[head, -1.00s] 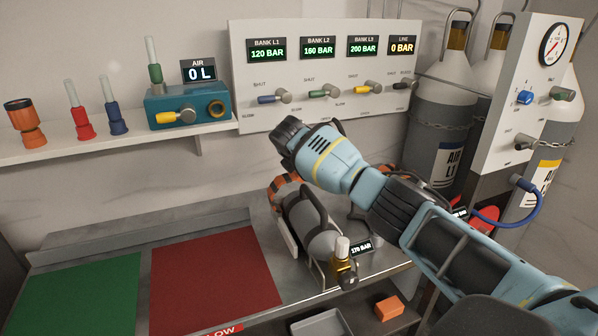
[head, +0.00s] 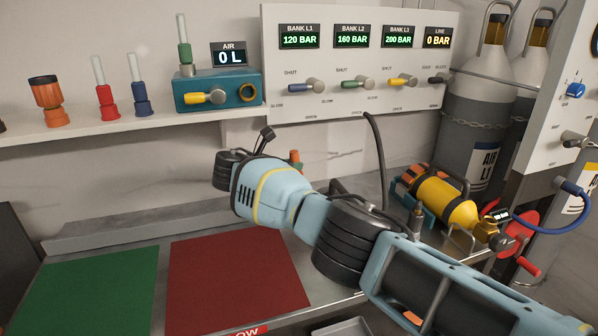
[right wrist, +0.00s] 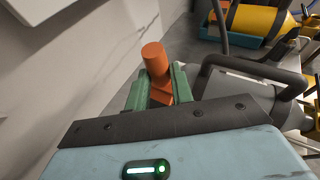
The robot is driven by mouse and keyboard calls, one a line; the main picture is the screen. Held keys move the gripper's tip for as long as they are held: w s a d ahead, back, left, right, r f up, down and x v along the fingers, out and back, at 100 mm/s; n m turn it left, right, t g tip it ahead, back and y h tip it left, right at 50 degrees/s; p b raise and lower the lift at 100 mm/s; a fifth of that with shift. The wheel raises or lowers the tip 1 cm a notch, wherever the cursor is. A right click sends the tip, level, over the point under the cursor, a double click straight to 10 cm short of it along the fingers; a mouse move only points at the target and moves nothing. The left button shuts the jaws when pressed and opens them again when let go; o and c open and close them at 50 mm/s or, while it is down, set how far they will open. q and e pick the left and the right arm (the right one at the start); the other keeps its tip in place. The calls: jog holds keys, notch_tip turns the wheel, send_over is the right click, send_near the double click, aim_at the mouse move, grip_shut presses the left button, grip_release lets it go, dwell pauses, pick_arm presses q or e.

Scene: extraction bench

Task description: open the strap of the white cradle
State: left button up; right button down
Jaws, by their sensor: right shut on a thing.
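My right gripper (right wrist: 155,92) is shut on an orange piece (right wrist: 155,58), which stands up between its green fingertips in the right wrist view. The orange piece also shows in the head view (head: 295,155), just above my right arm. I take it to be part of the white cradle's strap. A grey cylinder with a dark handle (right wrist: 215,72) lies beside the gripper in the wrist view. In the head view my right arm hides this cylinder and the white cradle. I cannot tell whether the strap is open. My left gripper is not in view.
A yellow cylinder (head: 447,202) lies in a teal cradle with an orange and black strap to the right. A valve panel (head: 350,90) stands behind the bench. A red mat (head: 238,275) and a green mat (head: 90,290) are clear on the left.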

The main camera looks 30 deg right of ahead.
jog(key=b, duration=0.1)
jog(key=a+h+b, duration=0.1)
jog(key=a+f+n+b, duration=0.1)
jog(key=shift+w+a+h, duration=0.25)
jog(key=shift+w+h, duration=0.05)
jog(key=shift+h, duration=0.1)
jog(key=c, duration=1.2)
grip_release()
jog(key=shift+f, duration=0.1)
